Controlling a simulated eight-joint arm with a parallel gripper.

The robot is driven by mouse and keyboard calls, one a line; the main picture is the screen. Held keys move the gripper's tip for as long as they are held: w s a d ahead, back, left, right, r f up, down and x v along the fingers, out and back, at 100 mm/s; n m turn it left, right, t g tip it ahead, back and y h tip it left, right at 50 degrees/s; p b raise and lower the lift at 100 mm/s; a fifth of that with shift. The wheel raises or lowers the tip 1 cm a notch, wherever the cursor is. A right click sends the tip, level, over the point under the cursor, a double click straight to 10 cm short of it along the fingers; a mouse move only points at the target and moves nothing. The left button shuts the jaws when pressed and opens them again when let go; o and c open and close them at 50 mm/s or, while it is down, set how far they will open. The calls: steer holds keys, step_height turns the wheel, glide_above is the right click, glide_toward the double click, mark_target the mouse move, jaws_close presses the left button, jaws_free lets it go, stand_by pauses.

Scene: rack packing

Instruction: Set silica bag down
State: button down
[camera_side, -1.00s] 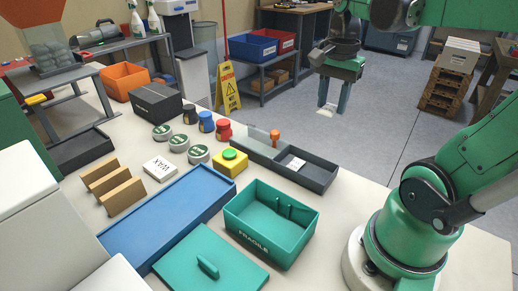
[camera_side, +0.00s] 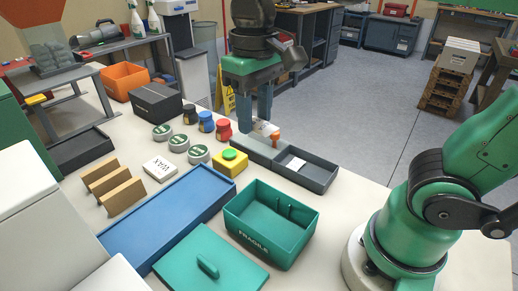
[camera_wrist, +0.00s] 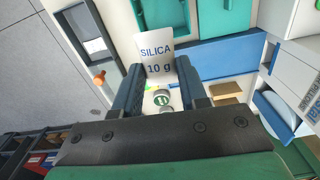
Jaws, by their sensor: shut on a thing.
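My gripper (camera_side: 258,115) is shut on the white silica bag (camera_wrist: 157,62), which reads "SILICA 10 g" in the wrist view. The bag stands between the two dark fingers there. In the side view only a small pale part of it shows at the fingertips. My gripper is over the far left part of the dark grey divided tray (camera_side: 320,183). I cannot tell how far the bag is above it. A white packet (camera_side: 296,163) lies in the tray's right compartment.
An orange knobbed piece (camera_side: 276,137) is beside the gripper. A yellow box with a green button (camera_side: 231,168), a red jar (camera_side: 223,131) and a black box (camera_side: 156,101) stand nearby. The teal FRAGILE box (camera_side: 246,237) and blue tray (camera_side: 125,242) are in front.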

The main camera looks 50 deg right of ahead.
mark_target(254, 219)
steer(key=shift+a+f+n, duration=0.2)
steer(key=shift+a+n, duration=0.2)
step_height(254, 219, down, 20)
steer(key=shift+r, duration=0.2)
steer(key=shift+f, duration=0.1)
stand_by(0.4)
steer(key=shift+c, duration=2.4)
jaws_free()
step_height(254, 219, up, 12)
steer(key=d+t, duration=0.1)
steer(key=t, duration=0.1)
steer(key=w+d+t, duration=0.1)
steer(key=d+t, duration=0.1)
steer(key=w+d+r+t, duration=0.1)
steer(key=d+t, duration=0.1)
steer(key=t, duration=0.1)
